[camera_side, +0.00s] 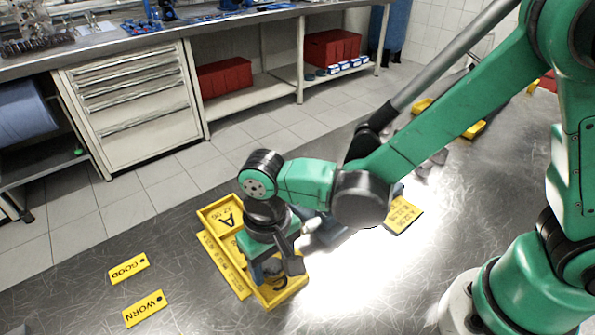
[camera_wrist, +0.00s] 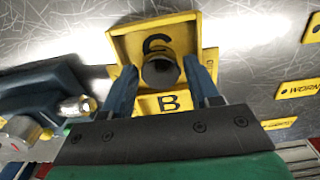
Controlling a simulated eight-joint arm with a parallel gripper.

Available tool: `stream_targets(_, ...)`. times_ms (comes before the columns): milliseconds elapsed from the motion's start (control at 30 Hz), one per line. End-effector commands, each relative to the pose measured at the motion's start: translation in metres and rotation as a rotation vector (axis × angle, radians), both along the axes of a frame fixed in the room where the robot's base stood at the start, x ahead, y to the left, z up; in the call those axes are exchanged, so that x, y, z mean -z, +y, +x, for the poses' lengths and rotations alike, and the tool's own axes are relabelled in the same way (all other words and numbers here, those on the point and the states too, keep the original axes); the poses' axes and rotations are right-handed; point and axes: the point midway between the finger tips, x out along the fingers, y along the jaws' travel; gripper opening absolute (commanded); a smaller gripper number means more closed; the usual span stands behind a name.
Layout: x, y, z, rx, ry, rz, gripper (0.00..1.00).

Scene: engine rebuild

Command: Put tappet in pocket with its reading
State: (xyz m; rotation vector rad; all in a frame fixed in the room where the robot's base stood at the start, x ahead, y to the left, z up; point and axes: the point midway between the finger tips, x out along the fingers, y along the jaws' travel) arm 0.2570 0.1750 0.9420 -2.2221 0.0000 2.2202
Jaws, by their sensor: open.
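A dark grey round tappet (camera_wrist: 160,68) sits in the pocket marked C of the yellow tray (camera_wrist: 122,42) in the wrist view. My gripper (camera_wrist: 162,72) is open, with one blue finger on each side of the tappet; I cannot tell whether they touch it. The pocket marked B is nearer my palm and partly hidden by it. In the side view my gripper (camera_side: 276,276) points down into the near end of the tray (camera_side: 207,213). The pocket marked A at the far end shows no tappet.
A dark measuring tool (camera_wrist: 42,90) with a shiny metal end lies left of the tray in the wrist view. GOOD (camera_side: 128,268) and WORN (camera_side: 145,309) cards lie left of the tray. A yellow printed card (camera_side: 403,215) lies to the right.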

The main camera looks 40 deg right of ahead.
Motion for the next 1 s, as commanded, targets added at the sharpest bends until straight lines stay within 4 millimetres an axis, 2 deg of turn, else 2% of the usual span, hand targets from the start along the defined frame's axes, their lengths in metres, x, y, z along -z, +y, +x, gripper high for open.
stream_targets(167,-0.019,0.0,0.0,0.0,0.0,0.0,0.55)
stream_targets(600,-0.099,0.0,0.0,0.0,0.0,0.0,0.55)
stream_targets(833,-0.119,-0.001,0.0,0.001,-0.002,0.001,0.55)
stream_targets(933,-0.123,-0.012,0.002,0.005,-0.03,0.018,0.55)
stream_targets(1000,-0.126,-0.031,0.006,0.01,-0.08,0.044,0.55)
